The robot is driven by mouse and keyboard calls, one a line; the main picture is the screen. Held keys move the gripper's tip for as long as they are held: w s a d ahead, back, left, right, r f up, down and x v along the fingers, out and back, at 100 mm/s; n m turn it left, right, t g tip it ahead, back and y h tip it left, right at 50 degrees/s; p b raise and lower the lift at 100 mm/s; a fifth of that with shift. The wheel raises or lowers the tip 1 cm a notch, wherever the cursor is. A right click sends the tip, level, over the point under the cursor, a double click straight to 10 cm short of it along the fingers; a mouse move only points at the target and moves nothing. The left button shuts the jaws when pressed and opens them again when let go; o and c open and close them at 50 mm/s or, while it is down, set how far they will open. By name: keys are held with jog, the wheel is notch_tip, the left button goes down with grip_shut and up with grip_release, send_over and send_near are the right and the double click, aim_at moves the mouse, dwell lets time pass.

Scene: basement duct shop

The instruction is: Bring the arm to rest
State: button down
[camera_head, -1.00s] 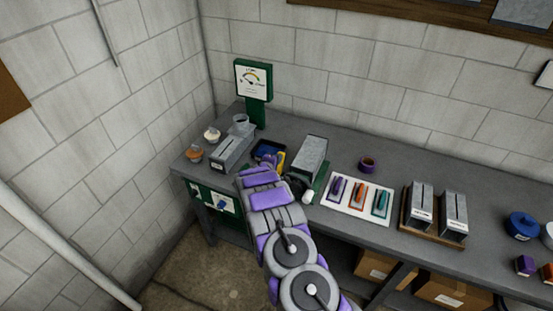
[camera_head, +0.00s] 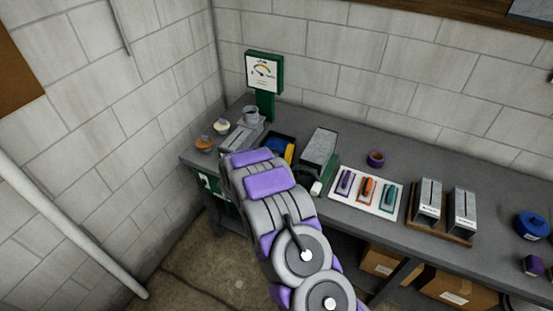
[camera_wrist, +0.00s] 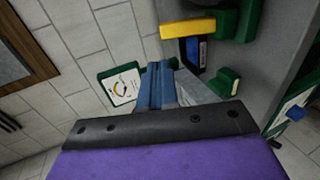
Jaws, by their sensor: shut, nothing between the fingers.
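My arm (camera_head: 272,205), in purple and grey, reaches up from the bottom of the head view over the front edge of the workbench. Its far end hides my gripper in that view. In the wrist view my gripper (camera_wrist: 158,68) shows as two blue-grey fingers close together, beyond a dark bar and a purple body. The fingers are shut and hold nothing. They point toward the wall and the green gauge stand (camera_wrist: 124,84), apart from the bench items.
The grey bench (camera_head: 345,140) holds a grey slotted box (camera_head: 240,137), a blue-lined tray (camera_head: 275,145), a metal block (camera_head: 320,146), a white board with several coloured tools (camera_head: 389,210) and two upright metal boxes (camera_head: 462,208). A pipe (camera_head: 75,230) crosses the left wall. Floor shows at lower left.

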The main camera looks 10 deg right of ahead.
jog(key=s+a+r+m+y+b, duration=0.25)
jog(key=a+r+y+b, duration=0.35)
jog(key=a, duration=0.4)
jog(key=s+a+r+g+y+b, duration=0.1)
jog(key=s+r+g+y, duration=0.15)
jog(key=s, duration=0.45)
jog(key=s+a+r+g+y+b, duration=0.1)
jog(key=s+r+g+y, duration=0.15)
jog(key=s, duration=0.35)
jog(key=s+d+f+m+g+h+b, duration=0.1)
jog(key=s+d, duration=0.3)
jog(key=s, duration=1)
jog(key=s+d+m+g+h+b, duration=0.1)
jog(key=s+d+m+g+b, duration=0.3)
jog(key=s, duration=1)
jog(key=s+d+f+m+g+b, duration=0.1)
jog(key=s+d, duration=0.4)
jog(key=s, duration=0.9)
jog(key=shift+f+m+g+h+b, duration=0.4)
jog(key=shift+m+g+b, duration=0.25)
jog(key=shift+m+g, duration=0.5)
jog(key=c, duration=1.8)
grip_release()
jog(key=shift+w, duration=0.1)
jog(key=shift+c, duration=0.2)
